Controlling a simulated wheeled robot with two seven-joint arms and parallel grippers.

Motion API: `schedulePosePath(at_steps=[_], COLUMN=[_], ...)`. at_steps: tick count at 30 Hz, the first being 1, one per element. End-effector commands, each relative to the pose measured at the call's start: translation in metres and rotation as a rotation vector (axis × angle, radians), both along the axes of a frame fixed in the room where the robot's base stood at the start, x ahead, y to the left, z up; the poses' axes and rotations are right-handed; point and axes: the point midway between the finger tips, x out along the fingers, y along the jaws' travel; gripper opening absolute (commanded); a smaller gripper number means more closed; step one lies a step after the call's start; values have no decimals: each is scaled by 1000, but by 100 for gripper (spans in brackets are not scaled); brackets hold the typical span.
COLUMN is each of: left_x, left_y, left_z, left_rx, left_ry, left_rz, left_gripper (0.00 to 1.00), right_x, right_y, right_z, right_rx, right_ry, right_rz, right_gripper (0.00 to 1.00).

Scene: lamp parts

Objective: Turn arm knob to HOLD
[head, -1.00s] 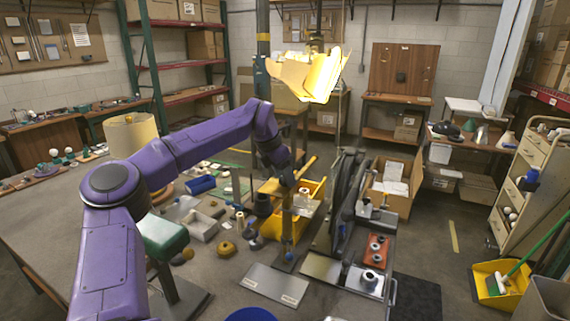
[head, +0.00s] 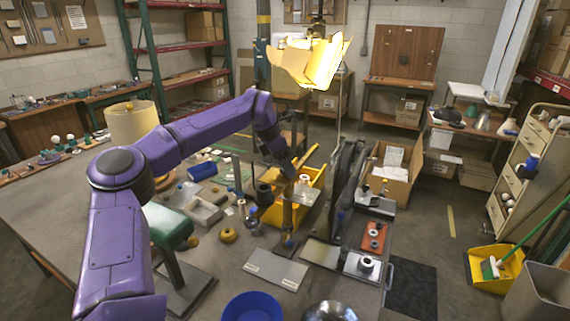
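I cannot tell for sure which part is the arm knob, and no HOLD mark is readable. My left gripper (head: 296,178) hangs at the end of the purple arm, close above the post and the yellow bin. Its fingers are small and dark, and whether they are open or touch anything cannot be told. My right gripper is not in view.
A blue bowl (head: 252,308) and a shiny round part (head: 329,311) are at the front edge. A lit yellow lamp shade (head: 318,62) hangs above.

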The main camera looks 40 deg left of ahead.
Motion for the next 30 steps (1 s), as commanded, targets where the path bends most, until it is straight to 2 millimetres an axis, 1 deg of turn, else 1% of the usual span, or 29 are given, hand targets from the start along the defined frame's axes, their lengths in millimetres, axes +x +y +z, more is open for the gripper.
schedulePosePath(at_steps=[8,11,14,18,21,24,27,30], left_x=[0,-2,-6,-19,-26,-32,-35,-37], left_y=[0,0,3,10,14,17,18,19], left_z=[-1,3,16,48,69,86,94,97], left_rx=[-1,-1,1,0,0,1,0,-2], left_ry=[3,2,-2,-2,-2,0,1,2], left_rz=[0,1,2,3,4,3,2,1], left_gripper=[72,72,72,72,72,72,72,72], right_x=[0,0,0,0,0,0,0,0], right_y=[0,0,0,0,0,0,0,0], right_z=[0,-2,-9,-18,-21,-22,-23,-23], right_rx=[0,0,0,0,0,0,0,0], right_ry=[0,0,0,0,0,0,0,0], right_rz=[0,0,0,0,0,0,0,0], right_gripper=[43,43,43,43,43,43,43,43])
